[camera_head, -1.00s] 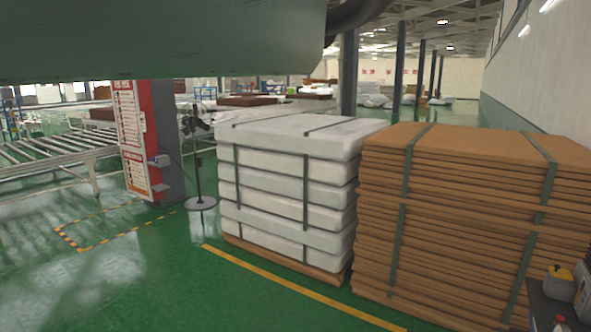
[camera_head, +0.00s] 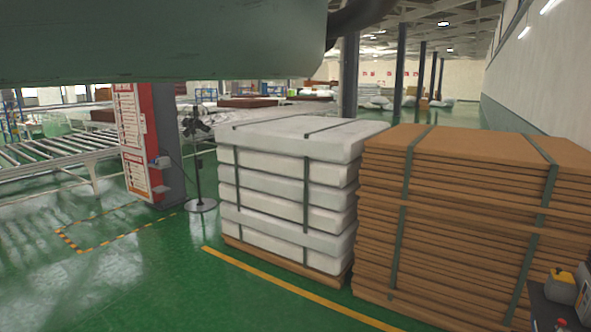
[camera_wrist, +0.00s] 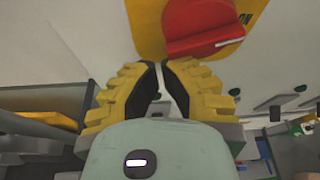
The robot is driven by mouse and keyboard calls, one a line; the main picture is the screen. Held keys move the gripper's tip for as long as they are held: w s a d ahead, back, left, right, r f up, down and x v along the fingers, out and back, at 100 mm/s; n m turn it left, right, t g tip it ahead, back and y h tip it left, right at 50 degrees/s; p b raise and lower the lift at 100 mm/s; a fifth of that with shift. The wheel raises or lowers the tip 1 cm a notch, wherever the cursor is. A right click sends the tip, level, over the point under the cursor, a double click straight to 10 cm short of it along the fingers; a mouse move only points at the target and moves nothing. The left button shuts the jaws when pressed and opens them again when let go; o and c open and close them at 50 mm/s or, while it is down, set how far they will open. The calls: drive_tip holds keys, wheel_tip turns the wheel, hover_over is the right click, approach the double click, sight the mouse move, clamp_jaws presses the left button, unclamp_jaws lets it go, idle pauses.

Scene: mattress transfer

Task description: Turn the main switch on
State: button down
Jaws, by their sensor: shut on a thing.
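The main switch (camera_wrist: 205,25) is a red handle on a yellow plate (camera_wrist: 147,30), at the top of the wrist view. Letters that look like "ON" show at the plate's right side. My gripper (camera_wrist: 166,64) has yellow ridged fingers with black pads. Its fingertips are close together at the lower left end of the red handle, and it is shut on the handle. The exact contact is hard to see. Neither the switch nor my gripper shows in the head view.
In the head view, a strapped stack of white mattresses (camera_head: 270,190) stands beside a strapped stack of brown boards (camera_head: 455,220). A red and grey cabinet (camera_head: 140,150) and a roller conveyor (camera_head: 55,155) are at the left. The green floor (camera_head: 130,285) in front is clear.

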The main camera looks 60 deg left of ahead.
drive_tip(key=shift+w+r+m+t, duration=0.15)
drive_tip(key=shift+r+m+t, duration=0.2)
drive_tip(key=shift+m, duration=0.35)
idle(2.0)
